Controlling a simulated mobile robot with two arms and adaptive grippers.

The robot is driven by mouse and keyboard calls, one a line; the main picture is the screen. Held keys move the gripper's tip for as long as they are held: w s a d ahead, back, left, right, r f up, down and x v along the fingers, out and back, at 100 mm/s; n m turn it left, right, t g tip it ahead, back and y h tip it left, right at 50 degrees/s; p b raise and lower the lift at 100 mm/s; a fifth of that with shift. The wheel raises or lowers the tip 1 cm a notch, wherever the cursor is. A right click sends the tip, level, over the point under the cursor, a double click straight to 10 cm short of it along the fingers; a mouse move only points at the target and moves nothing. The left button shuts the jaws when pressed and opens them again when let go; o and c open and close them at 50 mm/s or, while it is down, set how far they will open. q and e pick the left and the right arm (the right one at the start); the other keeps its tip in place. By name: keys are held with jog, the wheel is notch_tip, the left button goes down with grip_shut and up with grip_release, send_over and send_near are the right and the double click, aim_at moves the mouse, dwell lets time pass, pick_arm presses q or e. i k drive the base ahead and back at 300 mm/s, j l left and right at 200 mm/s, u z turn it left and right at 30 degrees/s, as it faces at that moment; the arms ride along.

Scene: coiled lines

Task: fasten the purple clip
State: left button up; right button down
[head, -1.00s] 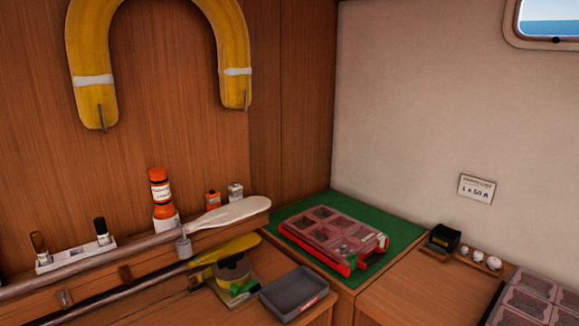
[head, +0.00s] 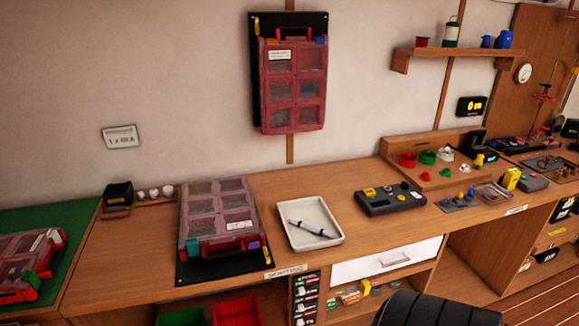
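A case with a clear pinkish lid and several compartments (head: 218,207) lies flat on a black mat (head: 187,272) on the wooden bench, left of the middle. The small purple clip (head: 254,246) is at the right end of the case's red front edge. A teal clip (head: 192,246) is at the left end. The purple clip is too small to tell whether it is fastened. Neither of my grippers is in view.
A white tray (head: 335,236) with a pen-like item stands right of the case. A grey device (head: 391,198) stands further right. A similar case (head: 292,88) hangs on the wall, and another (head: 22,262) lies on the green mat (head: 62,220). A black chair (head: 437,310) is in front.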

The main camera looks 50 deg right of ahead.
aim_at(255, 245)
jog(key=z, duration=1.4)
